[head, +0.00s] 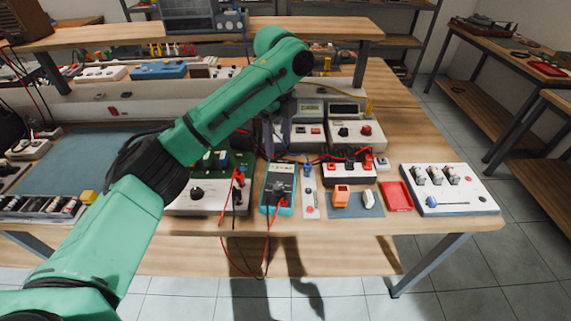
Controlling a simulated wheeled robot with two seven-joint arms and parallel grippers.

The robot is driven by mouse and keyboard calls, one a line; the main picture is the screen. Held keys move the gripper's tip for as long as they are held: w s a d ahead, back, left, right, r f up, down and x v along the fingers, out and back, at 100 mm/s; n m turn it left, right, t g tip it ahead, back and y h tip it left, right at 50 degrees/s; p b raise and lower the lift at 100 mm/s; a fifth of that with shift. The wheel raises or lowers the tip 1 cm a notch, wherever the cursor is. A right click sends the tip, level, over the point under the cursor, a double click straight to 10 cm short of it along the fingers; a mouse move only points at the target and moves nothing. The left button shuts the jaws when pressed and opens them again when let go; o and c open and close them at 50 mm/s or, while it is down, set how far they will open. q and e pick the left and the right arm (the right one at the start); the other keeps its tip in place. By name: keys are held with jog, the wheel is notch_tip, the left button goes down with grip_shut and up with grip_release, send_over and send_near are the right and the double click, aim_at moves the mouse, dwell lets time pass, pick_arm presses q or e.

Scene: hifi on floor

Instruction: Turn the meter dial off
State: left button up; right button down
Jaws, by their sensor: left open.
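The meter (267,205) is a dark handheld multimeter with a teal edge. It lies near the front edge of the workbench (450,228), with a display at its far end and red and black leads at its near end. Its dial is near the middle of its face and too small for me to read its setting. My left gripper (277,142) is open, pointing down just beyond the meter's far end, apart from the dial. My arm covers part of the bench to the left. My right gripper is out of view.
Farther right are a red tray (397,196) and a white board (465,203). Red leads hang over the front edge.

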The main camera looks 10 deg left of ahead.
pick_arm(q)
send_near(278, 186)
jog(key=shift+s+f+p, duration=0.1)
jog(key=shift+s+p, duration=0.3)
jog(key=shift+s, duration=0.4)
jog(key=f, duration=0.2)
jog(key=w+f, duration=0.1)
jog(key=f, duration=0.2)
jog(key=shift+f, duration=0.1)
jog(key=f, duration=0.2)
jog(key=shift+w+f+p, duration=0.25)
jog(key=shift+f+p, duration=0.1)
jog(key=shift+f, duration=0.05)
jog(key=shift+s+f, duration=0.15)
jog(key=shift+f, duration=0.05)
jog(key=shift+c, duration=0.6)
grip_shut()
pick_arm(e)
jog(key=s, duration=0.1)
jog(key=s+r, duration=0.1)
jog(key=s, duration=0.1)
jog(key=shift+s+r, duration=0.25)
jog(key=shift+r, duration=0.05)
